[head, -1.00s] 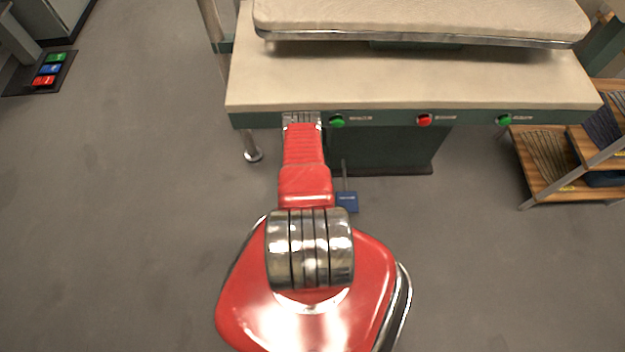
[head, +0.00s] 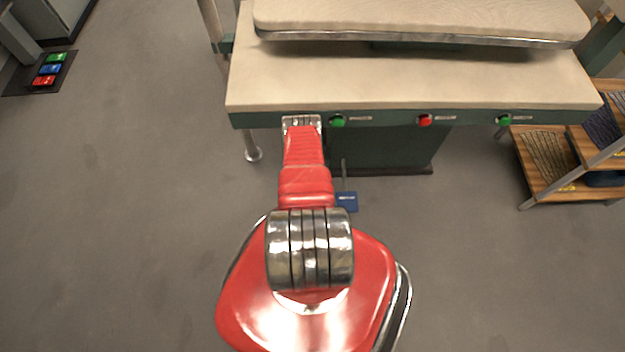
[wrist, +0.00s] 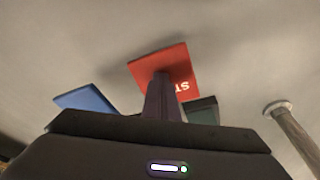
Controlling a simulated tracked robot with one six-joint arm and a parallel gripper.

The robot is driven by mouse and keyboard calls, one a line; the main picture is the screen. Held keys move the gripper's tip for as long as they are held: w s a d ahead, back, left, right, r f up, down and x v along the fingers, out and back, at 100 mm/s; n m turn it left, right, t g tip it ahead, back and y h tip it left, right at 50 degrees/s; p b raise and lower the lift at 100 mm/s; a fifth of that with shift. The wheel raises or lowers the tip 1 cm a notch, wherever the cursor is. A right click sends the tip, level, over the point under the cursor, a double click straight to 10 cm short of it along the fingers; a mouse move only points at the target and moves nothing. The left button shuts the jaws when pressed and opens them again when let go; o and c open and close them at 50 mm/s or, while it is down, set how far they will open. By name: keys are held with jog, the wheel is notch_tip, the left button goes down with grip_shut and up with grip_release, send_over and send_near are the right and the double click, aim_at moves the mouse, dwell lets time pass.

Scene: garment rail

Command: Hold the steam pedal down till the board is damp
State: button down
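The red pedal (wrist: 172,66) with white letters starting "ST" shows in the wrist view, on the grey floor. My gripper (wrist: 161,80) has its dark fingers together, with the tips over the red pedal; I cannot tell whether they touch it. A blue pedal (wrist: 86,100) is to its left and a dark green one (wrist: 201,110) to its right, partly hidden. In the head view a blue pedal (head: 346,202) shows under the table; my arm hides the red pedal and my gripper. The pale padded board (head: 420,18) shows no clear damp patch.
The table (head: 400,82) has green, red and green buttons along its front edge. A table leg (wrist: 297,138) stands right in the wrist view. A wooden shelf rack (head: 545,165) is at the right.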

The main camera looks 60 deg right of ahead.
jog(key=shift+a+f, duration=0.15)
jog(key=shift+f, duration=0.8)
dwell(1.6)
jog(key=shift+r, duration=0.1)
jog(key=d+v, duration=0.2)
jog(key=v, duration=0.6)
jog(key=shift+r, duration=0.25)
dwell(0.4)
jog(key=shift+d, duration=0.1)
dwell(0.4)
